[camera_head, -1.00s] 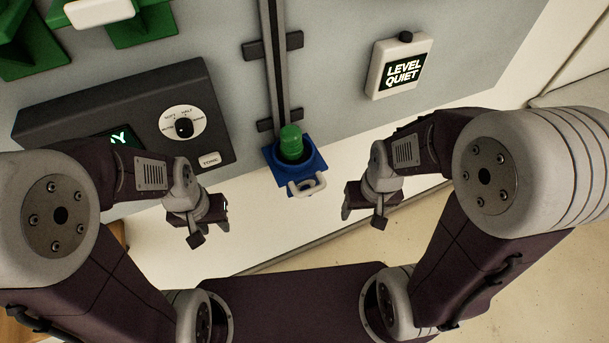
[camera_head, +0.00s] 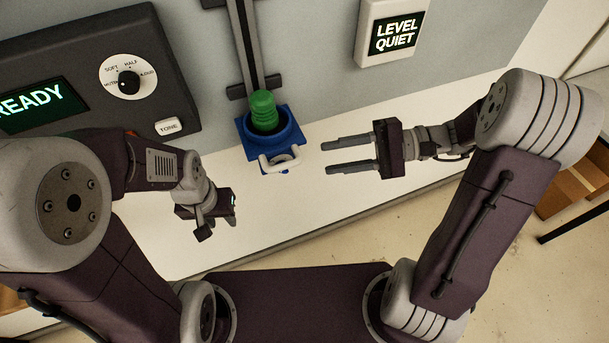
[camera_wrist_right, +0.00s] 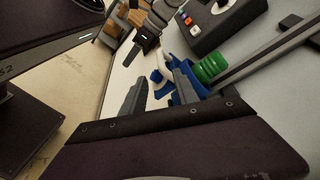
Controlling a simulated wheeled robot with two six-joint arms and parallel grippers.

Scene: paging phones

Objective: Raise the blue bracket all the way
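The blue bracket (camera_head: 287,133) sits at the lower end of a dark vertical rail (camera_head: 246,45) on the grey panel. It has a round blue cup holding a green ribbed cylinder (camera_head: 264,111) and a white handle (camera_head: 279,163) at its front. In the right wrist view the bracket (camera_wrist_right: 177,62) lies beyond the fingers, with the green cylinder (camera_wrist_right: 211,67) beside them. My right gripper (camera_head: 347,154) is open and empty, to the right of the bracket, its fingers pointing left toward the handle and apart from it. My left gripper (camera_head: 222,218) is lower left of the bracket; its fingers are mostly hidden.
A dark console (camera_head: 85,60) with a lit READY screen, a dial (camera_head: 128,79) and a TONE button (camera_head: 170,126) is at the left. A LEVEL QUIET box (camera_head: 391,30) is on the panel at the upper right. The white ledge (camera_head: 330,205) is clear between my arms.

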